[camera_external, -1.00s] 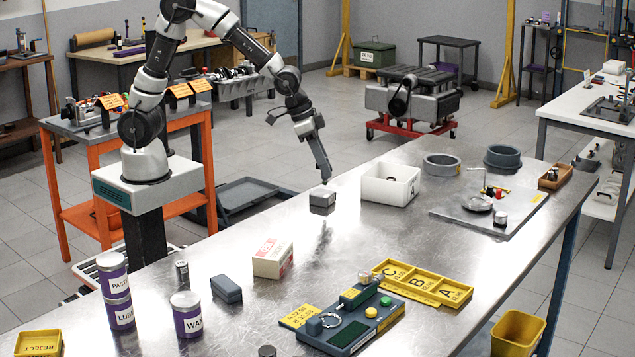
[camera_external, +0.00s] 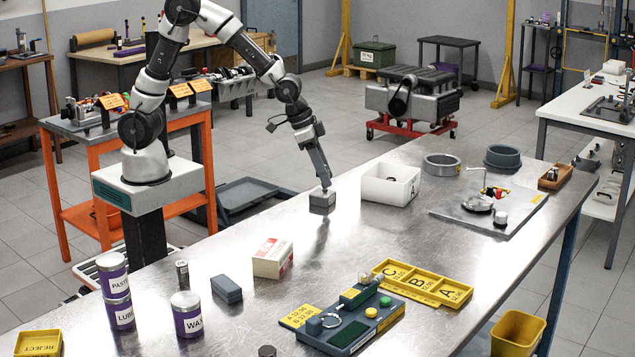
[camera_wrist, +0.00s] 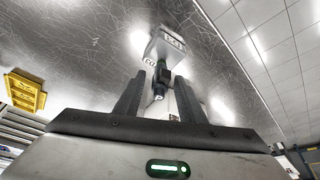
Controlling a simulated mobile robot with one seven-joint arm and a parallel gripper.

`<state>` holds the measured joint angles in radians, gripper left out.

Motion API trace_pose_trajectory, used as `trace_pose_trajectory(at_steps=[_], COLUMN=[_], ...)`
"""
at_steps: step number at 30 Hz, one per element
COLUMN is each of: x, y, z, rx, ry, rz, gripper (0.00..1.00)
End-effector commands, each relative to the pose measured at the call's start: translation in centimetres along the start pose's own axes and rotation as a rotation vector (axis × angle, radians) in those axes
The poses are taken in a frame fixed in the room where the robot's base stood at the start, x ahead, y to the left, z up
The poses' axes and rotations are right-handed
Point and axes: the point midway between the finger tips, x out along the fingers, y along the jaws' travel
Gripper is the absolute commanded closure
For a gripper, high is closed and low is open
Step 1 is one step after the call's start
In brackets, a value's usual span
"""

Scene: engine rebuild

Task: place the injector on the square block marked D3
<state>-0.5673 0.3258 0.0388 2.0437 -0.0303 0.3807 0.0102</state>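The square block (camera_external: 322,203) stands on the metal bench near its far left edge, in front of my arm. In the wrist view the block (camera_wrist: 154,48) is pale, with dark markings too small to read surely. The injector (camera_wrist: 162,73) is a small dark part, seen against the block between and just beyond my fingertips. My gripper (camera_wrist: 160,82) has its two dark fingers spread, with gaps on both sides of the injector. In the external view my gripper (camera_external: 326,187) is directly over the block. The injector is barely visible there, and whether it rests on the block is unclear.
A white bin (camera_external: 390,193) stands right of the block. A white-and-red carton (camera_external: 272,259) and a grey block (camera_external: 227,289) lie nearer the camera. A yellow lettered tray (camera_external: 423,284) is at the front right. The bench around the block is clear.

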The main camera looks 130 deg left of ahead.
Motion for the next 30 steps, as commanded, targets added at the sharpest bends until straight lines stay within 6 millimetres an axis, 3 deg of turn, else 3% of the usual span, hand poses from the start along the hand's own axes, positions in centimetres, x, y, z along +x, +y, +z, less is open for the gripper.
trace_pose_trajectory(at_steps=[15,22,26,30], x=[-9.9,-12.3,-15.6,-21.2], y=[0.0,0.4,3.8,9.3], z=[-0.2,0.1,1.8,7.3], rx=[0.001,0.006,0.077,0.23], ry=[0.005,0.004,0.021,0.047], rz=[0.0,0.004,0.042,0.119], gripper=[0.64,0.64,0.64,0.64])
